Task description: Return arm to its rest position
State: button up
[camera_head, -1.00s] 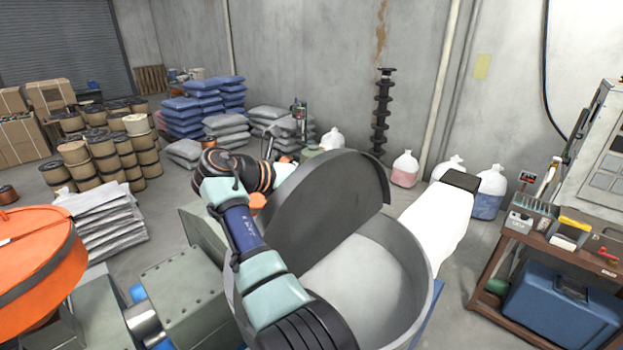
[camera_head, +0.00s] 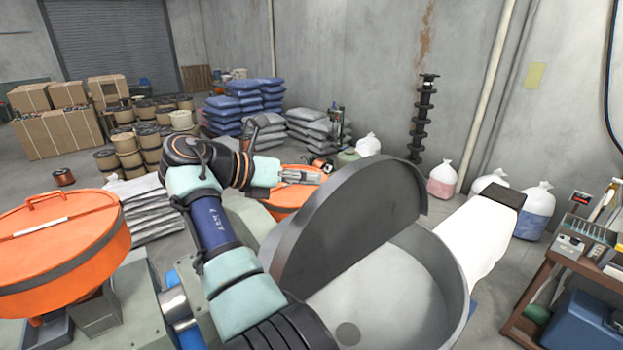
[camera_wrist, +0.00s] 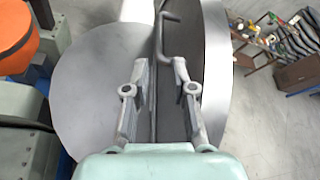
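My arm reaches up from the bottom of the head view and bends at the orange-and-black joints. My gripper (camera_head: 312,177) is beyond the upright dark grey half-lid (camera_head: 345,220) of a large round grey bowl (camera_head: 455,290). In the wrist view, the two fingers of my gripper (camera_wrist: 160,64) are apart with nothing held between them. The bowl and its lid, with a bar handle (camera_wrist: 166,32), show beyond the fingers. I cannot tell how much space separates the fingers from the lid.
An orange lidded drum (camera_head: 60,245) stands at the left; another orange lid (camera_head: 290,200) is behind my gripper. A brown cart (camera_head: 560,268) stands at the right. Spools (camera_head: 128,150), grey sacks (camera_head: 312,127) and clear-plastic bags (camera_head: 443,180) stand towards the wall.

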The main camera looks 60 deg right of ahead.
dwell(0.4)
jog(key=w+a+f+m+t+y, duration=0.1)
jog(key=w+a+f+m+t, duration=0.4)
jog(key=a+f, duration=0.55)
jog(key=w+a+f+m+t+y, duration=0.1)
jog(key=w+a+f+m+t, duration=0.2)
jog(key=w+a+f+t, duration=0.55)
jog(key=s+a+f+m+t+y, duration=0.2)
jog(key=s+a+f+m+y, duration=0.15)
jog(key=a, duration=0.65)
jog(key=s+a+f+m+t+y, duration=0.2)
jog(key=s+a+t, duration=0.15)
jog(key=a, duration=0.65)
jog(key=s+a+r+m+t+y, duration=0.1)
jog(key=s+a+r+m+y, duration=0.1)
jog(key=s+a, duration=0.5)
jog(key=shift+s+a+r+m+t+y, duration=0.25)
jog(key=shift+a+m+t+y, duration=0.1)
jog(key=shift+a+y, duration=0.4)
